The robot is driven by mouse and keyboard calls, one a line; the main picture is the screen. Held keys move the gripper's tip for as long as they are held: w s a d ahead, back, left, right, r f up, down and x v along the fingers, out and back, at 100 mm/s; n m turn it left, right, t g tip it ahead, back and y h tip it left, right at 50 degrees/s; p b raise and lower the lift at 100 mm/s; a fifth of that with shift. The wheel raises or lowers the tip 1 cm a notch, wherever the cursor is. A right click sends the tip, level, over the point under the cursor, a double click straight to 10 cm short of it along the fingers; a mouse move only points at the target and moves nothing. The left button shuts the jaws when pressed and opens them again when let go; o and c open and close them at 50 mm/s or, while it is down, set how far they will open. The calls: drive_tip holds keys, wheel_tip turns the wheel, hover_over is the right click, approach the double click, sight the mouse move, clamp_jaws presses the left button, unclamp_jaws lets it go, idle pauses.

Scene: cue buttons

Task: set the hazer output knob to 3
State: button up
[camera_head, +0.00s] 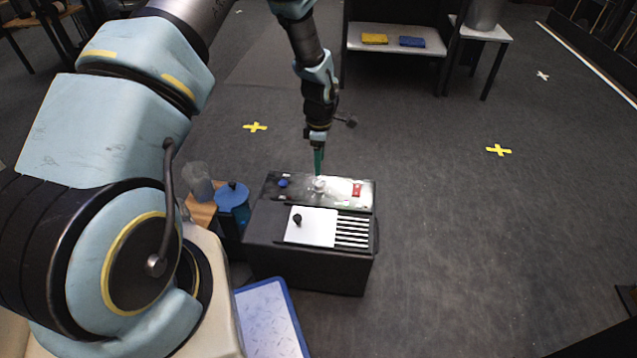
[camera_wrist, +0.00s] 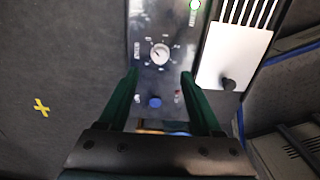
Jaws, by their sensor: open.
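The hazer is a dark box (camera_head: 310,268) on the floor with a grey control panel (camera_head: 335,198) along its far side. A pale round knob (camera_head: 319,184) sits near the panel's middle. In the wrist view the knob (camera_wrist: 160,53) has a light dial with small marks around it. The numbers and the setting are too small to read. My gripper (camera_head: 319,168) points down above the knob. In the wrist view its green fingers (camera_wrist: 160,73) are open and apart, with the knob just beyond their tips and nothing between them.
A blue button (camera_wrist: 155,102) is on the panel, and a red switch (camera_head: 357,190) is at its right end. A white plate (camera_head: 311,228) with a black knob (camera_head: 297,219) and slots lies nearer. A blue-lidded container (camera_head: 232,195) stands left. Floor to the right is clear.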

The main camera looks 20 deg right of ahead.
sight(319, 183)
wheel_tip(319, 183, down, 8)
drive_tip(key=shift+f+b, duration=0.1)
drive_tip(key=shift+b, duration=0.55)
clamp_jaws()
